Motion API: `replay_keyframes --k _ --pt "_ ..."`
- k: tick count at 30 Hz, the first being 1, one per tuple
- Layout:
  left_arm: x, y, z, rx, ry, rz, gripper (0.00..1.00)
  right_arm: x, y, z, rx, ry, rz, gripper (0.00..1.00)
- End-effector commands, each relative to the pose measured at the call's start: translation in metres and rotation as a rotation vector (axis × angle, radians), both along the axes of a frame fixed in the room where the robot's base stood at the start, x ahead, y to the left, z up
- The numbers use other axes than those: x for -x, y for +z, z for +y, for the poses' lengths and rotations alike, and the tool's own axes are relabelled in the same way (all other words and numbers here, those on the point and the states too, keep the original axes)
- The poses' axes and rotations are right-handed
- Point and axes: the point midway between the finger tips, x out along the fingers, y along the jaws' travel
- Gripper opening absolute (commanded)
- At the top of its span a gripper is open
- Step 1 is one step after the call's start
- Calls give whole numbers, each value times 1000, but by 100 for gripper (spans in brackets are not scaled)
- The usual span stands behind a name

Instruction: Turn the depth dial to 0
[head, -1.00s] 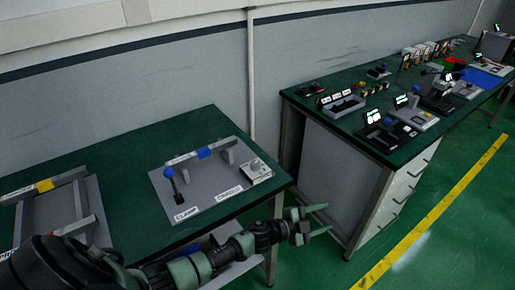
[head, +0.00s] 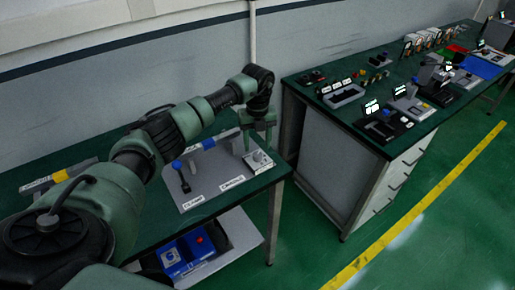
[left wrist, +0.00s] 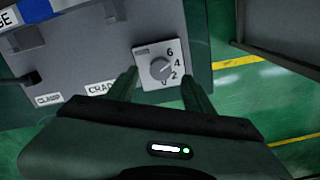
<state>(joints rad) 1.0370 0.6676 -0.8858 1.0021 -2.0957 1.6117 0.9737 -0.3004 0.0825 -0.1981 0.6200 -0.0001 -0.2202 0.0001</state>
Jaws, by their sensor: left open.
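The depth dial (left wrist: 160,69) is a grey round knob on a light square plate marked 6, 4 and 2. A lighter mark on the knob seems to face the 4 side, but the exact setting is unclear. No 0 mark is readable. In the head view the dial plate (head: 259,162) sits at the right end of the grey cradle board (head: 215,178). My left gripper (head: 259,146) points down over the dial. In the left wrist view its open fingers (left wrist: 161,82) lie either side of the dial; contact cannot be told. My right gripper is not in view.
A clamp lever with a blue knob (head: 177,165) stands on the same board, left of the dial. A blue box (head: 188,250) lies on the shelf below. A second bench (head: 345,108) with several devices stands right, across a floor gap.

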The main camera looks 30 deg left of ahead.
Motion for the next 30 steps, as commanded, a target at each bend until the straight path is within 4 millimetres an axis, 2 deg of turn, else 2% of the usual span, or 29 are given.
replay_keyframes --k 1,7,12,18,24,30 --pt "1 -7 0 1 0 4 52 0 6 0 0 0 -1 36" --pt "0 -32 -1 2 -1 1 52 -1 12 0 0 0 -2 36" --pt "0 -40 -1 2 -2 -2 52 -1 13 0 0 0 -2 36" --pt "0 -41 -1 2 -3 -2 52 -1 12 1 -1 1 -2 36" --pt "0 -40 -1 3 -3 -3 0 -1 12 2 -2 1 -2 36" --pt "0 -40 -1 3 -9 -3 0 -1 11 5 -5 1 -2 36"
